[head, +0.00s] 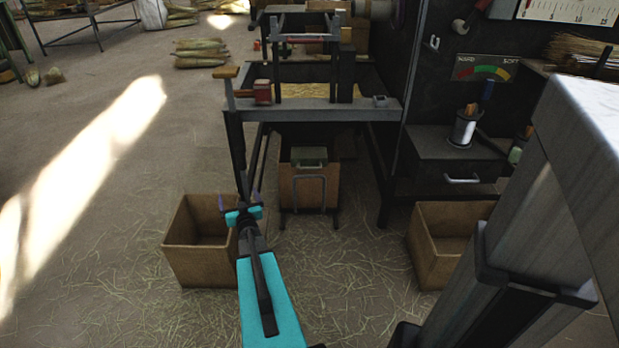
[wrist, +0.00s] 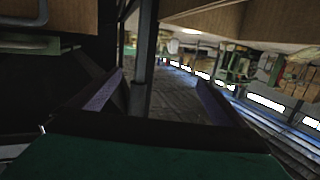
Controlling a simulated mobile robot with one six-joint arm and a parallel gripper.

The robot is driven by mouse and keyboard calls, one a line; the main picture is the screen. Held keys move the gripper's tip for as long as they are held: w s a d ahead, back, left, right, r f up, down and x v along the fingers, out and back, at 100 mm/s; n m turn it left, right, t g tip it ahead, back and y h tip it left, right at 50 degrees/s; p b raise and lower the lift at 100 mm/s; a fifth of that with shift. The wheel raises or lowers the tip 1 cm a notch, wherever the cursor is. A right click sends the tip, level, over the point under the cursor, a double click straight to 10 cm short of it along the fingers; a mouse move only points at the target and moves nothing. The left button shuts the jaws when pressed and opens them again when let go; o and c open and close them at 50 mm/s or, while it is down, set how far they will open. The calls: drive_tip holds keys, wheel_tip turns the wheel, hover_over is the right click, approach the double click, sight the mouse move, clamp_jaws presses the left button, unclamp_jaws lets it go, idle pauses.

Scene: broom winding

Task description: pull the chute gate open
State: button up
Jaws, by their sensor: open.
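Under the workbench is a brown wooden panel (head: 327,186) with a grey U-shaped handle (head: 296,188), which looks to be the chute gate; I cannot tell how far open it is. My gripper (head: 239,201) is open and empty, low and to the left of the panel, apart from the handle. In the wrist view my gripper (wrist: 158,80) shows two purple fingers spread wide. A dark upright post (wrist: 143,60) shows between them, farther off. A brown panel with a grey bar (wrist: 40,14) shows at the upper left there.
Open cardboard boxes stand on the floor at left (head: 195,262) and right (head: 432,262). The workbench (head: 345,112) and its dark left leg (head: 233,150) stand above and behind my gripper. Straw litters the clear floor in front of the panel. A dark drawer cabinet (head: 440,150) is at right.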

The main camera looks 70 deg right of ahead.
drive_tip(key=s+d+f+m+g+h+b, duration=0.1)
drive_tip(key=s+d+b, duration=0.3)
drive_tip(key=s+d, duration=0.4)
drive_tip(key=s+d+f+m+g+h+b, duration=0.1)
drive_tip(key=s+d+m+g+h+b, duration=0.1)
drive_tip(key=s+d, duration=0.6)
drive_tip(key=s+g+h+b, duration=0.1)
drive_tip(key=s+b, duration=0.1)
drive_tip(key=s, duration=0.5)
drive_tip(key=shift+s+d+f+m, duration=0.25)
drive_tip(key=shift+s+d+m, duration=0.05)
drive_tip(key=shift+s+m, duration=0.1)
drive_tip(key=shift+d, duration=0.1)
drive_tip(key=b, duration=0.2)
approach(310, 169)
drive_tip(key=shift+d, duration=0.75)
drive_tip(key=shift+w+b+x, duration=0.15)
drive_tip(key=shift+b+x, duration=0.4)
drive_tip(key=shift+x, duration=1.8)
drive_tip(key=shift+w+b+x, duration=0.1)
drive_tip(key=shift+b+x, duration=0.45)
drive_tip(key=shift+x, duration=1.8)
drive_tip(key=shift+a+f, duration=0.1)
drive_tip(key=shift+f, duration=0.05)
